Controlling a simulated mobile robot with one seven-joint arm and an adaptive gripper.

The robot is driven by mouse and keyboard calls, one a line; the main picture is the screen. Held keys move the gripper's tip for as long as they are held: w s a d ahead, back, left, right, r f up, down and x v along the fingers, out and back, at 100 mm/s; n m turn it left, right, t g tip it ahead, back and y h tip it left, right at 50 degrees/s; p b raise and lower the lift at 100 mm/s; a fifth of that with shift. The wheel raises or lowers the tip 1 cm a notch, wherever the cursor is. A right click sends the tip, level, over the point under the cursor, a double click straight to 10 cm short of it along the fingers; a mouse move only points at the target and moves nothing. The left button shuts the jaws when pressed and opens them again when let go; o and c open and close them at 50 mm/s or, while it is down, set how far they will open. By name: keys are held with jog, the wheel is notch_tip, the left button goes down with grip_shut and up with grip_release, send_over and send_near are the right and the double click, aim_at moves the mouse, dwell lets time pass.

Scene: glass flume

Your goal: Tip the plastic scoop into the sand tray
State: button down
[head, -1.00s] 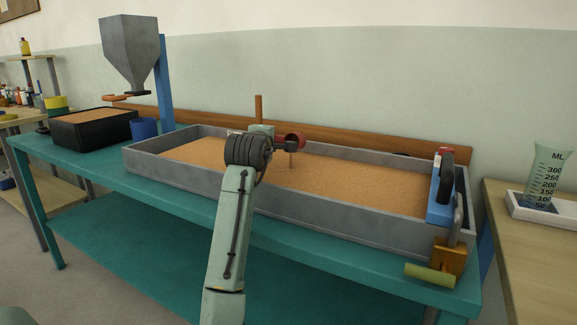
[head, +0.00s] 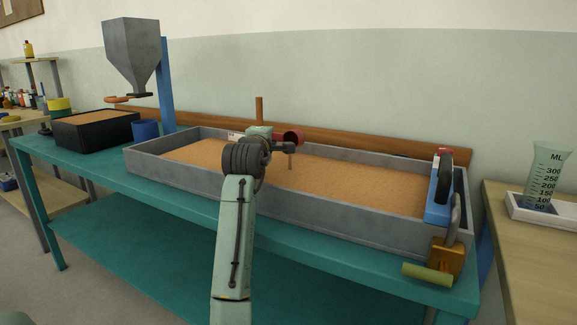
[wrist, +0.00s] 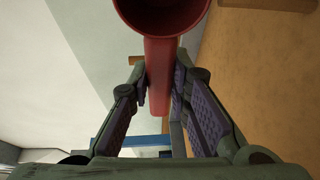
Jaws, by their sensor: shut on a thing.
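The red plastic scoop (head: 293,138) is held above the long grey tray (head: 300,206) of orange-brown sand, near its far side. My gripper (head: 273,136) is shut on the scoop's handle. In the wrist view, the red handle (wrist: 159,75) runs between the two fingers of my gripper (wrist: 160,85), and the round dark mouth shows at the top edge. In the head view the scoop looks laid over, its round mouth facing right and toward the camera. I cannot tell whether anything is in it.
A blue gate (head: 440,190) stands at the tray's right end, with a yellow-handled tool (head: 428,274) nearby.

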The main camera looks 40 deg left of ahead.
jog(key=shift+s+r+t, duration=0.1)
jog(key=shift+r+t, duration=0.2)
jog(key=shift+r, duration=0.05)
dwell(1.1)
